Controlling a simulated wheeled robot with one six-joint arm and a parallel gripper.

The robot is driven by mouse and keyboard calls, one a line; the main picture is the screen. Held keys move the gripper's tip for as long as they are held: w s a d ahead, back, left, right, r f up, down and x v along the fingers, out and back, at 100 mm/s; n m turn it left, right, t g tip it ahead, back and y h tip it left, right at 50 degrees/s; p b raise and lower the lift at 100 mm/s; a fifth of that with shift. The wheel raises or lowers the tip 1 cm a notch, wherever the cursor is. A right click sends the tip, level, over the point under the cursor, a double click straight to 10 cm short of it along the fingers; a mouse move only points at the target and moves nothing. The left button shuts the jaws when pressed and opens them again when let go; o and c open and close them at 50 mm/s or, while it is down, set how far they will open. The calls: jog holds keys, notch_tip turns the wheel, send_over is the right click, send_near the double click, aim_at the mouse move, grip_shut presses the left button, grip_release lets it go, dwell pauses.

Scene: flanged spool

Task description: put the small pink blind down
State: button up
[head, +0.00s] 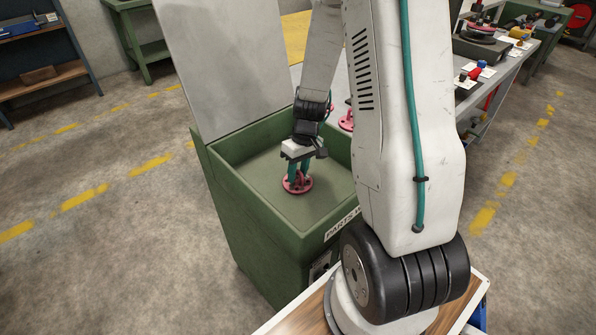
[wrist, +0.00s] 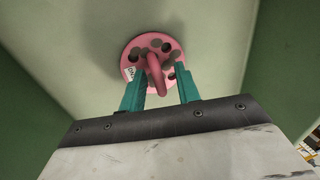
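The small pink blind (head: 297,186) is a round flanged disc with several holes and a looped handle on top. It lies flat, apparently on the floor of the green parts washer tub (head: 232,206). In the wrist view the blind (wrist: 133,56) shows a small white label on its left side. My gripper (head: 299,170) points down over it, its two teal fingers on either side of the handle. In the wrist view my gripper (wrist: 163,70) stands open, with a clear gap between the right finger and the handle; the left finger is close to it.
The washer's grey lid (head: 225,60) stands raised at the back left. Another pink flanged piece (head: 346,121) sits behind the tub, partly hidden by my arm. A workbench (head: 490,75) with tools is at right. The tub floor around the blind is clear.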

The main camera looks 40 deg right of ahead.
notch_tip(320, 180, up, 12)
jog(key=d, duration=0.2)
jog(key=s+a+r+h, duration=0.1)
jog(key=s+a+r, duration=0.5)
jog(key=a+r, duration=0.45)
jog(key=s+a+r, duration=0.3)
jog(key=s, duration=0.4)
jog(key=s+a+r+t+h, duration=0.1)
jog(key=s+a+r, duration=0.2)
jog(key=s, duration=0.3)
jog(key=shift+s, duration=0.4)
